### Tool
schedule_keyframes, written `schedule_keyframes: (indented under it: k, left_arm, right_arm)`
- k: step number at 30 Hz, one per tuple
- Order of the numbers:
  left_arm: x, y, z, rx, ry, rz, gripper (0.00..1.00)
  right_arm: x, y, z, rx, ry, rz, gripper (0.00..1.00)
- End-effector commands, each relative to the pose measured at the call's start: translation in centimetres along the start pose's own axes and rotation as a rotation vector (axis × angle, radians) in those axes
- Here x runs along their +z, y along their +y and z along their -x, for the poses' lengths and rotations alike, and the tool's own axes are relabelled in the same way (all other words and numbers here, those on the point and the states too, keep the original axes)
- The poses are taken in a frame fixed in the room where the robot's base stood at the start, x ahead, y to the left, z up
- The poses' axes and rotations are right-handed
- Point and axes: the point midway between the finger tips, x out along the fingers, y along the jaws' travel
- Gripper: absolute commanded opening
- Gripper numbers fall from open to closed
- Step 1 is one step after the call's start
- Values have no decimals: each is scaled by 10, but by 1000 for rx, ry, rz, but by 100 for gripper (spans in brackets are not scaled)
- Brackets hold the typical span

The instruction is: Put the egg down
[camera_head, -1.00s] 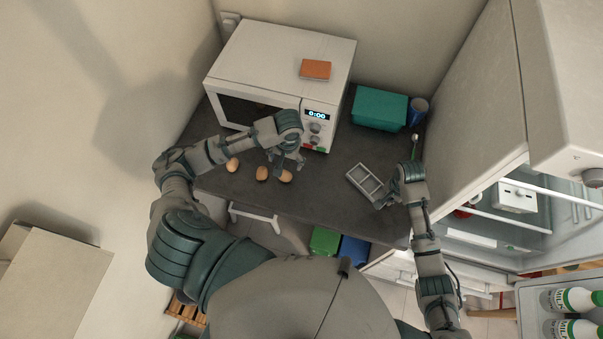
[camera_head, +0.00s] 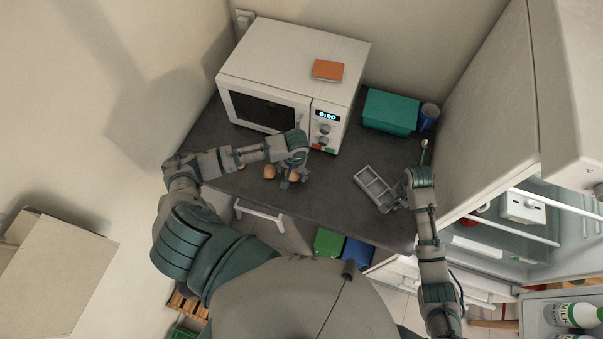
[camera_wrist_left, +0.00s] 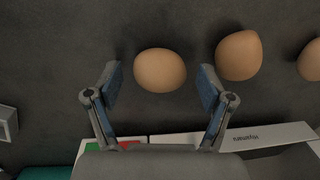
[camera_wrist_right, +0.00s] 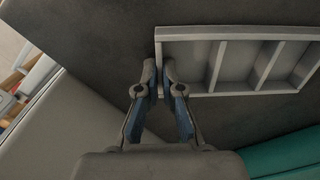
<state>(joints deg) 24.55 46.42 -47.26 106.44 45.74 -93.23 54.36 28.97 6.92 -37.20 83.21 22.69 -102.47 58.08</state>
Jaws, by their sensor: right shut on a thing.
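Three brown eggs lie in a row on the dark countertop. In the left wrist view, one egg (camera_wrist_left: 160,70) is between the spread fingers of my left gripper (camera_wrist_left: 160,88), with gaps on both sides. A second egg (camera_wrist_left: 239,55) and a third egg (camera_wrist_left: 312,60) lie to its right. In the head view my left gripper (camera_head: 290,176) is over the rightmost egg. My right gripper (camera_wrist_right: 159,80) is shut on the wall of a grey compartment tray (camera_wrist_right: 232,32), which also shows in the head view (camera_head: 375,187). The tray's visible compartments are empty.
A white microwave (camera_head: 290,65) stands behind the eggs with an orange block (camera_head: 327,70) on top. A teal box (camera_head: 390,111) and a blue cup (camera_head: 428,117) are at the back right. An open fridge (camera_head: 520,205) is on the right.

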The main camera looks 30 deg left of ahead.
Motion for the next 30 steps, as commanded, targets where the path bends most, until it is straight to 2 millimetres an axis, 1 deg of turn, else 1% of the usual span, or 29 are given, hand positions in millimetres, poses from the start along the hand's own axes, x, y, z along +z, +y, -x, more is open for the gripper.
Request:
schedule_keyframes:
  k: [1,2,3,5,6,7,8,14,17,20,24,27,30]
  left_arm:
    - [0,0,0,0,0,0,61]
    - [0,0,0,0,0,0,53]
    - [0,0,0,0,0,0,43]
    - [0,0,0,0,0,0,28]
    - [0,0,0,0,0,0,22]
    - [0,0,0,0,0,0,22]
    - [0,0,0,0,0,0,17]
    - [0,0,1,0,0,0,17]
    - [-1,-1,10,1,2,0,17]
    - [-1,-2,28,1,5,-1,17]
    - [-1,-5,59,2,4,-1,17]
    - [-1,-7,78,1,4,-1,17]
    - [-1,-8,91,1,3,0,17]
  right_arm:
    - [0,0,0,0,0,0,0]
    - [0,0,0,0,0,0,0]
    - [0,0,0,0,0,0,0]
    - [0,0,0,0,0,0,0]
    - [0,0,0,0,0,0,0]
    - [0,0,0,0,0,0,0]
    - [0,0,0,0,0,0,0]
    - [0,0,0,0,0,0,0]
    - [0,0,0,0,0,0,0]
    - [0,0,0,0,0,0,0]
    - [0,0,0,0,0,0,0]
    - [0,0,0,0,0,0,0]
    - [0,0,0,0,0,0,0]
